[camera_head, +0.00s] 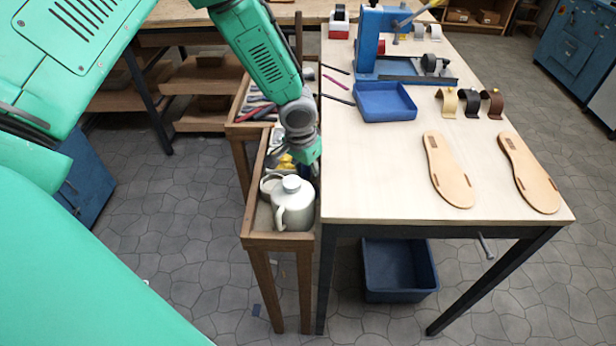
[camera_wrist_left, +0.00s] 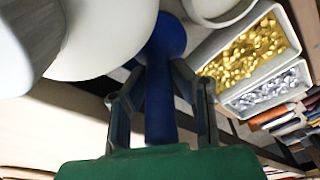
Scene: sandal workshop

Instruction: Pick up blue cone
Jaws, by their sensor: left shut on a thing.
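My left gripper (camera_head: 304,158) reaches down over the narrow wooden side rack, just behind the white jug (camera_head: 293,208). In the left wrist view its two fingers (camera_wrist_left: 162,88) are shut on the blue cone (camera_wrist_left: 160,100), whose narrow shaft runs between them to a wider rounded end. The cone is not clearly visible in the head view, where the gripper and jug crowd that spot. I cannot tell whether the cone is clear of the rack. My right gripper is not in view.
The jug's pale body (camera_wrist_left: 100,38) is very close to the cone. Bins of gold (camera_wrist_left: 250,50) and silver pieces (camera_wrist_left: 265,92) lie to the right. The workbench (camera_head: 375,170) beside the rack holds a blue tray (camera_head: 384,101) and two soles (camera_head: 447,172).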

